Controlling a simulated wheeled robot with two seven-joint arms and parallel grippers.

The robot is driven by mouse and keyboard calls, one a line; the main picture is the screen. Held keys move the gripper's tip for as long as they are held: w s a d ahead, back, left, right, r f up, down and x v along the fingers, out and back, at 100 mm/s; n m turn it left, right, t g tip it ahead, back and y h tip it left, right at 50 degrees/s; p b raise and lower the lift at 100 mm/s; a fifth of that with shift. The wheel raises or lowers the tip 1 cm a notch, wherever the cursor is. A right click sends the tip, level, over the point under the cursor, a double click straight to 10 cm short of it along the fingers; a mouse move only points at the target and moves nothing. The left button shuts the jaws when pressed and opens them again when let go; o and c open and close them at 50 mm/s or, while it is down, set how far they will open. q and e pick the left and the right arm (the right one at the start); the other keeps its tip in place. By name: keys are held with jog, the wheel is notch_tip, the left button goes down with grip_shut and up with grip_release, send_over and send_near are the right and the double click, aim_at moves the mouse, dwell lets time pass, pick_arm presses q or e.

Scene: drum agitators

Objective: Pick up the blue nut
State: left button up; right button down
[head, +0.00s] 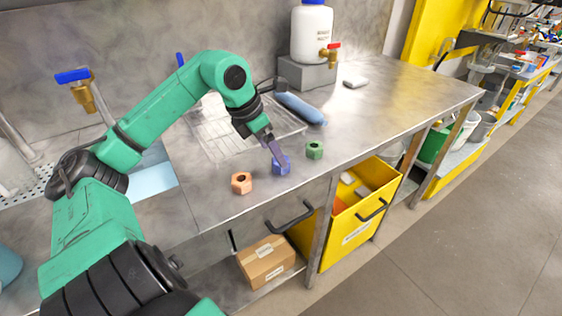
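The blue nut (282,166) sits on the metal bench top, near its front edge, between an orange nut (241,183) on its left and a green nut (314,150) on its right. My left gripper (277,155) comes down from above and its fingers overlap the upper part of the blue nut. The fingers look close together, but I cannot tell whether they grip the nut or only stand in front of it. My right gripper is not in view.
Behind lie a wire rack (215,140) and a blue bottle (300,108). A white jug (311,35) with a tap stands on a grey block. A sink with a tap (85,92) is at left. The bench at right is mostly clear. Below are a yellow bin (345,232) and a cardboard box (266,262).

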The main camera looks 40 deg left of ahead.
pick_arm(q)
jog(key=p+x, duration=0.1)
jog(key=x, duration=0.1)
jog(key=p+x, duration=0.1)
jog(key=x, duration=0.1)
jog(key=shift+w+d, duration=0.1)
jog(key=shift+d, duration=0.15)
jog(key=shift+f, duration=0.3)
grip_shut()
jog(key=shift+r, duration=0.1)
